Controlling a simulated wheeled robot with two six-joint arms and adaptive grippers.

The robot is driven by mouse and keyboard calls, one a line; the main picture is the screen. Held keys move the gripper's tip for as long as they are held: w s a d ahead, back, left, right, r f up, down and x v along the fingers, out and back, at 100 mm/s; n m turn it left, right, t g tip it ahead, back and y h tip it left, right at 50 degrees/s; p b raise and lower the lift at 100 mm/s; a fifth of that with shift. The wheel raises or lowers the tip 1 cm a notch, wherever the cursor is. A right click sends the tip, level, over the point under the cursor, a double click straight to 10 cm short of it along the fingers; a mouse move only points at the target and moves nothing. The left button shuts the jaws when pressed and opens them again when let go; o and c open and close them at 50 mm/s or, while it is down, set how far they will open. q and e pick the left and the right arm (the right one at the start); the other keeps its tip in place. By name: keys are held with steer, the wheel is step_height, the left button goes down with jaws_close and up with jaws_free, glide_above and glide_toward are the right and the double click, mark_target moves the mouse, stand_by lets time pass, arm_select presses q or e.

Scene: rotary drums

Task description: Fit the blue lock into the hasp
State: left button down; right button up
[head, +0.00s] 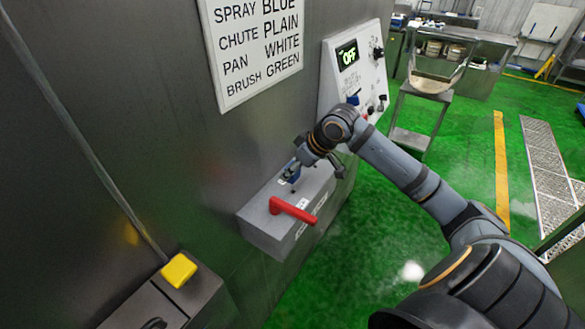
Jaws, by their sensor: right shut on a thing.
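A grey switch box (270,236) with a red handle (293,210) is mounted low on the steel machine wall. My right arm reaches in from the right, and my right gripper (290,173) is at the upper back part of this box. It is shut on a small blue thing, the blue lock (294,178), which is partly hidden by the fingers. The hasp cannot be made out; the gripper and wrist cover that part of the box. I cannot tell whether the lock touches the hasp. My left gripper is out of view.
A control panel (338,83) with an OFF display and knobs stands behind my right wrist. A sign (252,45) hangs on the wall. A yellow block (179,270) sits at the lower left.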

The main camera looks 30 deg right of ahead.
mark_target(297, 178)
steer(key=shift+p, duration=0.5)
steer(key=shift+r, duration=0.1)
stand_by(0.5)
steer(key=shift+p, duration=0.4)
steer(key=shift+f+b, duration=1.35)
steer(key=shift+f, duration=1.4)
steer(key=o, duration=1.3)
